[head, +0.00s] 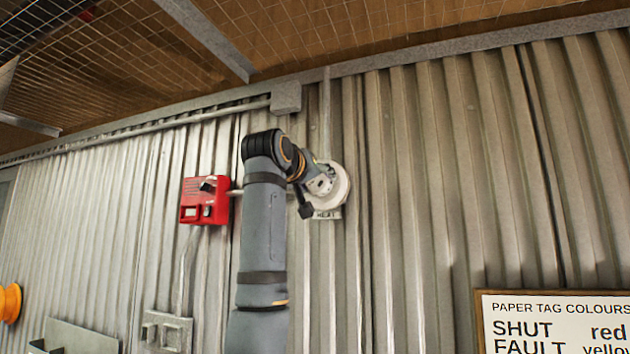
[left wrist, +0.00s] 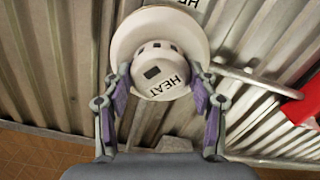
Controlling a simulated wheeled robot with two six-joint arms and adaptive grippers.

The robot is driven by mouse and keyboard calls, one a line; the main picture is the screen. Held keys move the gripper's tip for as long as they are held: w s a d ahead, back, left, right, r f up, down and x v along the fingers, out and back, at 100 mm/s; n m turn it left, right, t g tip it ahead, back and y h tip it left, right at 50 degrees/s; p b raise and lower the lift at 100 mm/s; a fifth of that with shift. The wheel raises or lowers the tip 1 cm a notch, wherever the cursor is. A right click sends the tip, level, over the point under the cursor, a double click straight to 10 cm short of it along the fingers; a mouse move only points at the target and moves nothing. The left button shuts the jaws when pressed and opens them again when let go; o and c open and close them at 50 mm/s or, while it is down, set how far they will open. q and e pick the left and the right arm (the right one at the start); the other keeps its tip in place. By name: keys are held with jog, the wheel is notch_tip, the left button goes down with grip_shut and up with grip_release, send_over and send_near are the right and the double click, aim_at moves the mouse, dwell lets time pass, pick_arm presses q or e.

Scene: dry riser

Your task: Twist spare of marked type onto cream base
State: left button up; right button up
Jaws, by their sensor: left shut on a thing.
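My left gripper (head: 319,186) is up against the base in the head view. In the left wrist view my left gripper (left wrist: 161,78) is shut on a cream detector head (left wrist: 158,60) lettered HEAT, with a purple-padded finger on each side. Behind the head shows the wider disc of the base (left wrist: 122,42). The head looks roughly centred on the base; I cannot tell whether it is seated. My right gripper is not in view.
A red call box (head: 205,200) is on the wall left of my arm, and it shows at the right of the left wrist view (left wrist: 302,108). A conduit and grey junction box (head: 286,97) run above. A paper tag colours board (head: 555,322) is lower right.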

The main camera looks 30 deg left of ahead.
pick_arm(q)
jog(key=m, duration=0.2)
jog(key=shift+r+m, duration=0.1)
jog(key=shift+m, duration=0.3)
jog(key=o, duration=1.3)
jog(key=shift+w+a+f, duration=0.1)
jog(key=shift+w+f, duration=0.1)
jog(key=shift+w, duration=0.05)
jog(key=shift+s, duration=0.1)
jog(key=shift+s+r, duration=0.1)
jog(key=shift+s, duration=0.05)
jog(key=v, duration=1.1)
jog(key=shift+s, duration=0.3)
